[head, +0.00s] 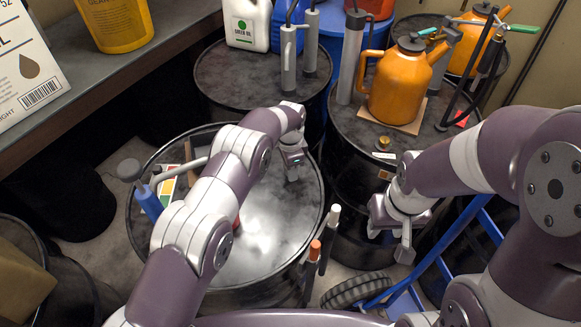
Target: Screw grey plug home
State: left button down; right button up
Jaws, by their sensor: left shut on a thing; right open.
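My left gripper (292,174) points down at the far right part of the near black drum's top (275,225), close to the rim. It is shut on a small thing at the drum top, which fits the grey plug. The fingers hide nearly all of it, so I cannot tell how deep it sits or whether it is level. My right gripper (390,238) is open and empty, right of the near drum and in front of the right-hand drum.
The right-hand drum (345,185) bears a brass-coloured cap (383,143) and an orange can (398,90). Another drum (235,75) stands behind with a pump (288,60). A blue hand truck (440,258) stands at lower right. A shelf (130,70) juts in at upper left.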

pick_arm(q)
jog(key=m, duration=0.3)
